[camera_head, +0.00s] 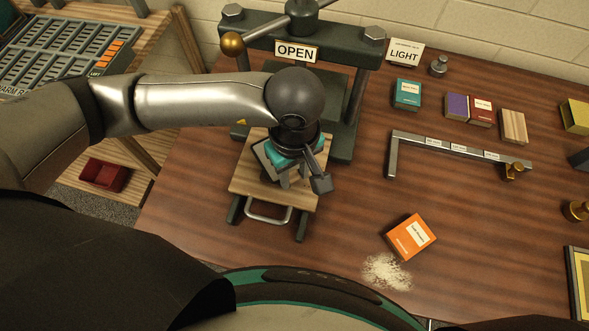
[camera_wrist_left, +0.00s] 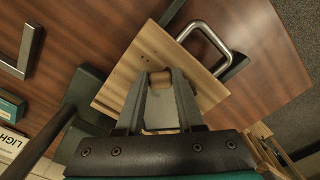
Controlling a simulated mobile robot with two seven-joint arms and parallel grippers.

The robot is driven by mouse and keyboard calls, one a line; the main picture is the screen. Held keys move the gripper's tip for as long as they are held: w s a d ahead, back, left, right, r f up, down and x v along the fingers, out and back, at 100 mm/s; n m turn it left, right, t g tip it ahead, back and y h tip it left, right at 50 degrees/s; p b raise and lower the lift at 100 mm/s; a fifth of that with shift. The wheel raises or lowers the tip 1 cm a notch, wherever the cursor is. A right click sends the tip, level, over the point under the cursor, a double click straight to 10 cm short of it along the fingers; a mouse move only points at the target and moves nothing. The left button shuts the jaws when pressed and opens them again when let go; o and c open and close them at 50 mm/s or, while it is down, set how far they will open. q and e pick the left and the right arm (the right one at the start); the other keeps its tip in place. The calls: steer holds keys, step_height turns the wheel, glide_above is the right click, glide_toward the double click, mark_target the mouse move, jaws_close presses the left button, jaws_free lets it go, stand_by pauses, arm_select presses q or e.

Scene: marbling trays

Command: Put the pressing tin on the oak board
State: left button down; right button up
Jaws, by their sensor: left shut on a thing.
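The oak board (camera_head: 246,181) is a pale wooden slab with a metal handle at its front, at the foot of a dark green press. It also shows behind my fingers in the wrist view (camera_wrist_left: 120,88). My left gripper (camera_head: 287,178) points down over the board. My right gripper is out of view.
The press (camera_head: 350,100) with an OPEN sign (camera_head: 297,51) rises behind the board. An orange box (camera_head: 408,237) lies beside spilled pale powder (camera_head: 386,271). A metal bracket (camera_head: 450,147) and several small boxes stand to the right. Bare table lies between board and bracket.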

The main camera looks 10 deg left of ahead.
arm_select(q)
steer(key=shift+f, duration=0.15)
steer(key=c, duration=0.5)
jaws_free()
step_height(320, 180, up, 12)
steer(key=shift+r, duration=0.2)
